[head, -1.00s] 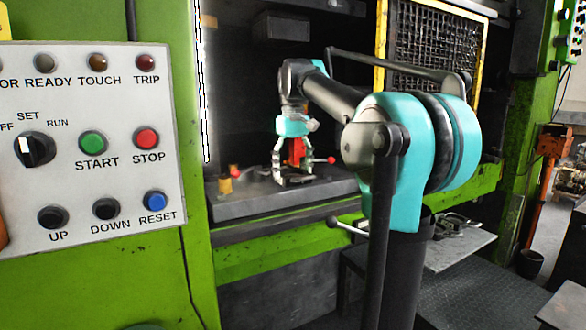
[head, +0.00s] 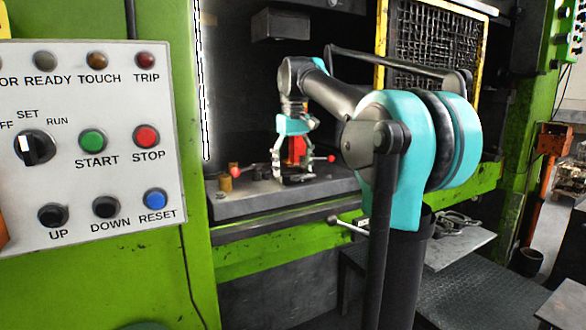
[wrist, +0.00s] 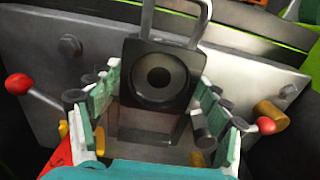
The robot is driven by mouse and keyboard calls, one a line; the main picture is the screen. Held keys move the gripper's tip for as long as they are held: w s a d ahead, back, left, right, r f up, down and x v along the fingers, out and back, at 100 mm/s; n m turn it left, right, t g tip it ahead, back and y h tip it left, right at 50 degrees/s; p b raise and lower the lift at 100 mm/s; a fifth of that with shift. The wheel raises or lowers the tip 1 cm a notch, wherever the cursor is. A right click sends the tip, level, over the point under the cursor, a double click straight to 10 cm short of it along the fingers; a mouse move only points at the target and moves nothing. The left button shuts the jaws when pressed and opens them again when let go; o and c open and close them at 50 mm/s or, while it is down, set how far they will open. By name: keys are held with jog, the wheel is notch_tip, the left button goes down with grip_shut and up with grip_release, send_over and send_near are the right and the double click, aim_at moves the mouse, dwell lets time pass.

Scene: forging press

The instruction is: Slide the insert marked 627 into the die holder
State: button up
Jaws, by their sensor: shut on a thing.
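My gripper (head: 294,177) is low over the grey press bed, between two red-knobbed levers. In the wrist view its green-and-white fingers (wrist: 158,112) are shut on the dark block-shaped insert (wrist: 155,78). The insert has a round recess in its face and a steel loop handle (wrist: 163,15) at its top edge. No 627 marking is readable. The die holder seems to be the grey metal fixture (wrist: 258,72) with bolts around the insert; its slot is largely hidden by the insert and fingers. I cannot tell how far the insert sits in it.
Red lever knobs stand left (wrist: 18,84) and right (wrist: 266,125) of the fingers. A brass cylinder (head: 225,177) stands on the bed (head: 265,202) at left. A dark block (head: 280,25) hangs above. The control panel (head: 90,150) fills the left; a mesh guard (head: 430,45) is behind.

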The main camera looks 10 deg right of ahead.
jog(key=shift+f, duration=0.35)
dwell(0.6)
jog(key=o, duration=1.9)
